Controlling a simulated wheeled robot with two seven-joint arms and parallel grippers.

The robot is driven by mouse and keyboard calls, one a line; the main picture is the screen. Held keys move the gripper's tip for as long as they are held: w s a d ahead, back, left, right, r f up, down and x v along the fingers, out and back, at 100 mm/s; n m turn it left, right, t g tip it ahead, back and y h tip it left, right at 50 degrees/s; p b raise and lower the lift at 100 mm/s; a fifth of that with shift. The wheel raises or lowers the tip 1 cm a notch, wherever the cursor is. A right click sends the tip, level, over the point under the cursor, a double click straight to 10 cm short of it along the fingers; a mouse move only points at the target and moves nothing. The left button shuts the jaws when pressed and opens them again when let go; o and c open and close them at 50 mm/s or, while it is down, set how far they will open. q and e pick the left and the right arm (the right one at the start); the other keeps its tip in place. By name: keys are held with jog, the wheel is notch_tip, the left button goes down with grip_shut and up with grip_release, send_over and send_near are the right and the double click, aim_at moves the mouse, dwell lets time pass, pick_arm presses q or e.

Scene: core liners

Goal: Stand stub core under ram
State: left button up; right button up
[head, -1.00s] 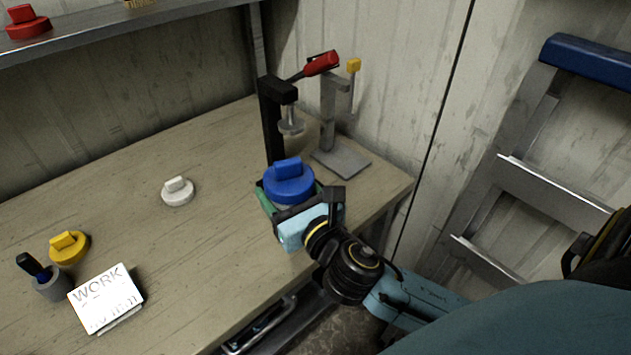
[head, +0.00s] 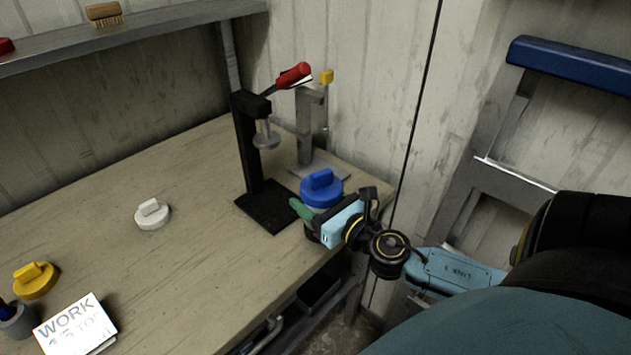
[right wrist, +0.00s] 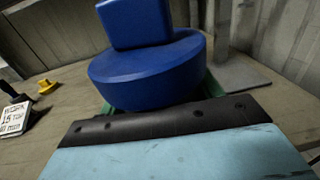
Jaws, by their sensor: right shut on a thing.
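A blue knobbed cap (head: 322,192) sits on top of the piece in my right gripper (head: 312,212), near the table's right front edge. It fills the upper middle of the right wrist view (right wrist: 150,75). The body below the cap is mostly hidden by the gripper, so I cannot tell its full shape. My right gripper is shut on this piece, with a green finger showing at its left. The press with a red handle (head: 292,76) stands behind and left of it. Its grey ram (head: 266,138) hangs above a bare black base (head: 268,207). My left gripper is not in view.
A grey stand (head: 306,130) with a yellow knob is right behind the press. A white cap (head: 152,214), a yellow cap (head: 34,280) and a white work sign (head: 75,328) lie to the left on the table (head: 190,270). The table's middle is clear.

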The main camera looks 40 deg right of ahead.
jog(key=shift+w+a+f+b, duration=0.1)
jog(key=shift+w+f, duration=0.15)
jog(key=shift+w, duration=1.05)
jog(key=shift+w+a+f+b, duration=0.15)
jog(key=shift+w+f, duration=0.15)
jog(key=shift+w, duration=1.05)
jog(key=shift+w+a+f+b, duration=0.1)
jog(key=shift+w+f, duration=0.15)
jog(key=shift+w, duration=1.05)
jog(key=shift+w+a, duration=0.15)
jog(key=shift+w, duration=2.35)
jog(key=shift+w+a+f+b, duration=0.15)
jog(key=shift+w+b, duration=0.15)
jog(key=shift+w, duration=1.1)
jog(key=shift+f, duration=0.2)
jog(key=o, duration=1.2)
jog(key=shift+s+f, duration=0.1)
jog(key=shift+o, duration=0.2)
